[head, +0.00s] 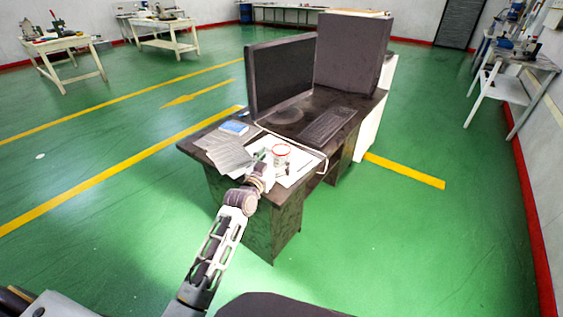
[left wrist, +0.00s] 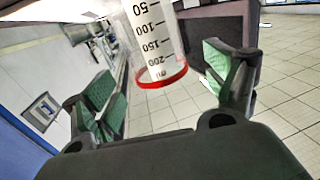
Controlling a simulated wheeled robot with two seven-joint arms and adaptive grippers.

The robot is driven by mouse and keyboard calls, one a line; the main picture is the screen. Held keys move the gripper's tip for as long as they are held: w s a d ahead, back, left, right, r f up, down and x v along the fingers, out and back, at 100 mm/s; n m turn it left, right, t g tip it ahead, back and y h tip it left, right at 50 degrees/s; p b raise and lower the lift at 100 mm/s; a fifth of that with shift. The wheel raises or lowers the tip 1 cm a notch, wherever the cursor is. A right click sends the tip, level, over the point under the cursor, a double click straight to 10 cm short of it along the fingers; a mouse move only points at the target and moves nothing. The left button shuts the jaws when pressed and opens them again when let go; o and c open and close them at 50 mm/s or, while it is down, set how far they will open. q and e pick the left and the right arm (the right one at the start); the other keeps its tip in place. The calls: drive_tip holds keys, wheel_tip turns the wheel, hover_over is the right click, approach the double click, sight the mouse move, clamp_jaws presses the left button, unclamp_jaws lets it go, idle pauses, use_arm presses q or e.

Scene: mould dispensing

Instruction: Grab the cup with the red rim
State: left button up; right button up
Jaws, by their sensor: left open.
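The cup with the red rim (head: 281,151) is a small clear cup standing on white paper on the dark desk (head: 263,215). In the left wrist view the cup (left wrist: 156,45) shows black volume marks and its red rim, with part cut off by the top edge. My left gripper (head: 267,163) is at the cup, just left of it in the head view. Its green-padded fingers (left wrist: 163,82) are spread, one on each side of the cup, with visible gaps. My right gripper is not in view.
Loose paper sheets (head: 222,151) and a blue box (head: 235,128) lie left of the cup. A keyboard (head: 327,124) and a dark monitor (head: 280,72) stand behind it. A pale cable (head: 318,153) runs along the paper. Green floor surrounds the desk.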

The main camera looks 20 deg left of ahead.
use_arm(q)
drive_tip(key=shift+w+d, duration=0.25)
drive_tip(key=shift+w, duration=1.4)
drive_tip(key=shift+w+d+b, duration=0.1)
drive_tip(key=shift+w+b, duration=0.2)
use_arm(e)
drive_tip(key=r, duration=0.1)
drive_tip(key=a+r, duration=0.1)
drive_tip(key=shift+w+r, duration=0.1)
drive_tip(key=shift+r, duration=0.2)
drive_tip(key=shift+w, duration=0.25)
use_arm(q)
drive_tip(key=c, duration=1)
